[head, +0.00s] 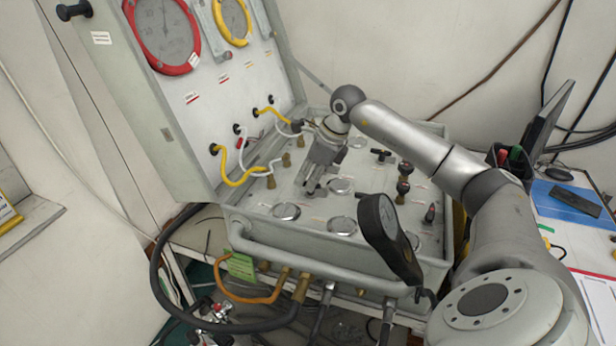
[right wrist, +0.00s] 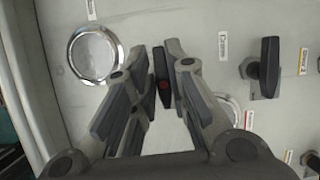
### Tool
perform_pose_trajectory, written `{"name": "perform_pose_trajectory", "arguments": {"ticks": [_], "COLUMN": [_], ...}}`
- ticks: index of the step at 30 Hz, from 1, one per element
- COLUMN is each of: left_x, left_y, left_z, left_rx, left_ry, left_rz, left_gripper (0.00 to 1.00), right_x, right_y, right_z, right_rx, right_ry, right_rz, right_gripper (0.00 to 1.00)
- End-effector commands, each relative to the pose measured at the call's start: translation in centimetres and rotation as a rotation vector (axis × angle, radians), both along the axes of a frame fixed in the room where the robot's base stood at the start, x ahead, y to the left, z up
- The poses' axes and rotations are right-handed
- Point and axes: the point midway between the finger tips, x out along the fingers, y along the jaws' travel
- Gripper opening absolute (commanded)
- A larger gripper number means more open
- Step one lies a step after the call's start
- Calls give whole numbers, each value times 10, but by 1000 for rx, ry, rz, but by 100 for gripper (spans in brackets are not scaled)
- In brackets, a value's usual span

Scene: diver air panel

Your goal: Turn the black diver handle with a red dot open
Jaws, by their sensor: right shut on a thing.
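The black handle with a red dot (right wrist: 161,80) shows in the right wrist view, standing from the pale panel face between my right gripper's fingers. My right gripper (right wrist: 163,62) is shut on this handle, one finger on each side of it. In the head view my right gripper (head: 312,187) reaches down onto the top of the panel (head: 265,196), left of its middle. There the gripper hides the handle. My left gripper is in neither view.
Another black handle (right wrist: 268,67) stands to the right in the wrist view, and a round metal disc (right wrist: 94,54) lies left. In the head view, a black dial-shaped part (head: 388,235) rises near the front, and yellow hoses (head: 238,178) run by the upright lid (head: 150,110).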

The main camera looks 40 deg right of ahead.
Motion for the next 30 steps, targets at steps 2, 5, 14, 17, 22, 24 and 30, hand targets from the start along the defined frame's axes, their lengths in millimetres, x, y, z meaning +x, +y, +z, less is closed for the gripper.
{"name": "perform_pose_trajectory", "arguments": {"ticks": [2,5,14,17,22,24,30], "left_x": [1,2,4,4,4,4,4], "left_y": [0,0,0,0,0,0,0], "left_z": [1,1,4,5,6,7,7], "left_rx": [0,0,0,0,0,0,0], "left_ry": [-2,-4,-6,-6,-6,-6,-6], "left_rz": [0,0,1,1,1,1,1], "left_gripper": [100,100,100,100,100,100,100], "right_x": [0,1,-1,-1,-2,-2,-3], "right_y": [0,0,1,2,2,2,2], "right_z": [1,1,2,2,2,2,2], "right_rx": [0,0,1,1,1,2,1], "right_ry": [-2,-4,-4,-5,-5,-5,-6], "right_rz": [37,103,372,470,631,697,887], "right_gripper": [0,0,0,0,0,0,0]}}
